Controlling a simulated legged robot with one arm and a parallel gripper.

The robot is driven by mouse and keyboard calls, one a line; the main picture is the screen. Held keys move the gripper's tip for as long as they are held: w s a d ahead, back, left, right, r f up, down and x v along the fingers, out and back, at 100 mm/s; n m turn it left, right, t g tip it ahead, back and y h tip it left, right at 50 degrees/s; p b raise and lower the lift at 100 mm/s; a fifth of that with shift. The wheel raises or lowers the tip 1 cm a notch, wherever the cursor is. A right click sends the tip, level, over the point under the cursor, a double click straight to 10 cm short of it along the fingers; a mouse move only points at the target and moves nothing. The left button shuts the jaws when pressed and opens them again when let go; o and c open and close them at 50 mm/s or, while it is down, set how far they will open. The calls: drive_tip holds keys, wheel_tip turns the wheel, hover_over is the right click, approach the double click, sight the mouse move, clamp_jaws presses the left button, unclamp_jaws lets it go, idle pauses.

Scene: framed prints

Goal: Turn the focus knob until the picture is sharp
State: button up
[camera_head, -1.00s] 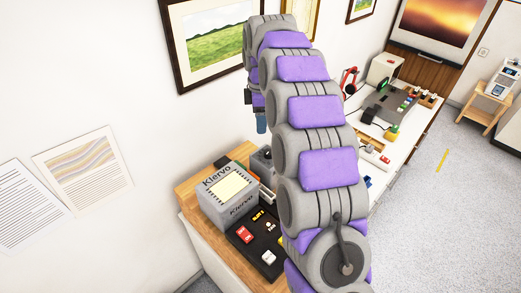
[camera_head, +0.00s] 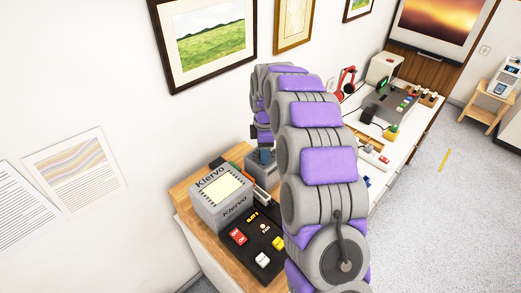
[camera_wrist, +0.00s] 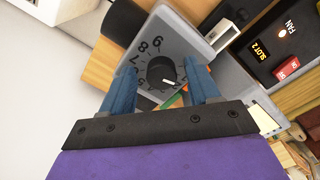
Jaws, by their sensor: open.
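A round black knob (camera_wrist: 161,73) with a white pointer mark sits on a grey dial box (camera_wrist: 185,38) printed with numbers in the wrist view. My gripper (camera_wrist: 160,78) is open, its blue fingers on either side of the knob in the picture; I cannot tell whether they touch it. In the head view my gripper (camera_head: 265,156) points down over the grey dial box (camera_head: 262,170), and the knob is hidden. A sunset picture (camera_head: 440,28) on the far wall looks soft and blurred; I cannot tell whether this knob belongs to it.
A grey Klervo box (camera_head: 220,208) with a pale top panel stands beside the dial box on the wooden counter. A black switch panel (camera_head: 250,240) lies in front. Framed landscape prints (camera_head: 208,38) hang above. The white desk to the right is cluttered; the floor beyond is clear.

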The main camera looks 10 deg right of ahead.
drive_tip(key=shift+d, duration=0.85)
drive_tip(key=shift+c, duration=0.2)
drive_tip(key=shift+a, duration=0.1)
drive_tip(key=shift+c, duration=0.7)
drive_tip(key=a, duration=0.3)
drive_tip(key=shift+a, duration=0.15)
drive_tip(key=c, duration=0.5)
drive_tip(key=shift+a, duration=0.15)
drive_tip(key=shift+c, duration=0.5)
drive_tip(key=shift+d, duration=0.45)
drive_tip(key=shift+c, duration=1.4)
drive_tip(key=shift+d, duration=0.65)
